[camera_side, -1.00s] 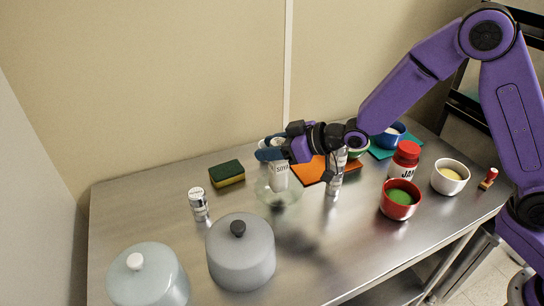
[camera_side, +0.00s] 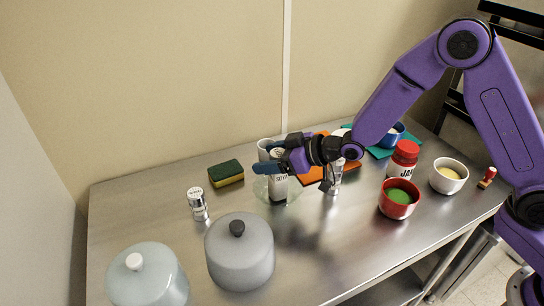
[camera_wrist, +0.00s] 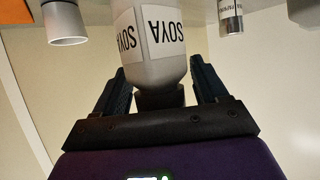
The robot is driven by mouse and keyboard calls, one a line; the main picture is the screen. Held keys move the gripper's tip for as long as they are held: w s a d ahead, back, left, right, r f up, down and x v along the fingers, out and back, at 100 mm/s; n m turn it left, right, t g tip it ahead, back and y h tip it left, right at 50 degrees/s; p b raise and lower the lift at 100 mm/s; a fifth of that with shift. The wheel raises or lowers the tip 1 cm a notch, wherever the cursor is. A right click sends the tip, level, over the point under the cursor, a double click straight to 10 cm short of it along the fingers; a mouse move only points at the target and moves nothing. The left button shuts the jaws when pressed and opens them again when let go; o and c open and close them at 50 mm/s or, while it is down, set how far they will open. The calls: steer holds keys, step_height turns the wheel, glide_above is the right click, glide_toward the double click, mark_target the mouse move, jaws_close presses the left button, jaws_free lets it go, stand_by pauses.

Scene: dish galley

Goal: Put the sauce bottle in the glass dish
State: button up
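The sauce bottle (camera_side: 279,188), labelled SOYA, stands about upright in the clear glass dish (camera_side: 260,190). In the wrist view the bottle (camera_wrist: 150,60) appears upside down, with its dark cap towards my palm. My gripper (camera_side: 268,158) is level with the bottle's top, one blue finger on either side. In the wrist view my gripper (camera_wrist: 162,88) looks open, with narrow gaps beside the cap. The lower part of the bottle is out of the wrist view.
A white cup (camera_side: 264,147) is close behind the bottle. A sponge (camera_side: 226,173) and shaker (camera_side: 197,204) are to the left, a grey lidded pot (camera_side: 240,256) in front. Another shaker (camera_side: 333,180) and red bowl (camera_side: 398,200) are to the right.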

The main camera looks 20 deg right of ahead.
steer(key=shift+r, duration=0.1)
steer(key=shift+s+d+r, duration=0.15)
steer(key=v, duration=1.1)
steer(key=shift+s+d, duration=0.15)
steer(key=shift+s, duration=0.05)
steer(key=shift+s+r, duration=0.1)
steer(key=s+d+n+g+h, duration=0.1)
steer(key=s+d+g+h, duration=0.1)
steer(key=s+d, duration=0.3)
steer(key=s+d+n+g+h, duration=0.1)
steer(key=s+d+g+h, duration=0.2)
steer(key=s, duration=1.1)
steer(key=s+d+r+n+g+h, duration=0.1)
steer(key=s+d+n+g+h, duration=0.1)
steer(key=s+d, duration=0.6)
steer(key=shift+s+g+h, duration=0.7)
steer(key=shift+s+g, duration=0.4)
steer(key=shift+s, duration=0.15)
